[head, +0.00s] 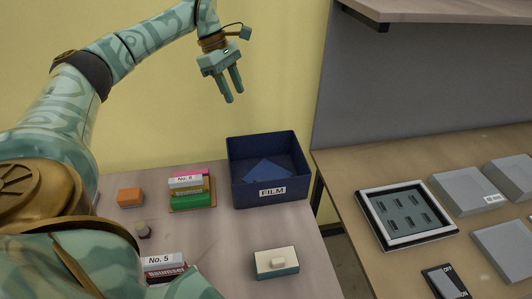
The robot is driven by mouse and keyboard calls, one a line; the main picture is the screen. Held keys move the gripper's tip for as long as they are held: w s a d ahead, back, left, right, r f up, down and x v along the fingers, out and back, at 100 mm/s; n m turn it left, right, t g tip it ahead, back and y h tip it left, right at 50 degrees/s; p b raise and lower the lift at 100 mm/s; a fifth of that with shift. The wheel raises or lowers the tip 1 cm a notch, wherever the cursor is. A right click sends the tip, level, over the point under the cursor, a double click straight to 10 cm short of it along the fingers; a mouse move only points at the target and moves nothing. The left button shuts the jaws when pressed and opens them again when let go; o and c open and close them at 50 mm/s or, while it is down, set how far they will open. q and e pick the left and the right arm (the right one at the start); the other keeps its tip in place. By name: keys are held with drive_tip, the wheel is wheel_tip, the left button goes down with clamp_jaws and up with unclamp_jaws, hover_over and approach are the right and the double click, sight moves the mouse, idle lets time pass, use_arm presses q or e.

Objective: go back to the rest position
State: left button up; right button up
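My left gripper (234,95) hangs in the air in front of the yellow wall, with its fingers pointing down. Its two fingers are apart with nothing between them. It is above and a little left of the dark blue FILM box (236,190), well clear of it. My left arm reaches in from the left and arches over the table. My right gripper is not in view.
A blue piece (268,171) lies in the box. The left table holds an orange block (130,196), stacked boxes (190,199), a No. 5 box (163,261) and a cream-topped box (276,263). The right table holds a framed panel (405,214), grey boxes (468,190) and a switch (445,283).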

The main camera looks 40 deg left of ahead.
use_arm(q)
drive_tip(key=shift+a+r, duration=0.1)
drive_tip(key=shift+r, duration=0.2)
drive_tip(key=shift+r, duration=0.1)
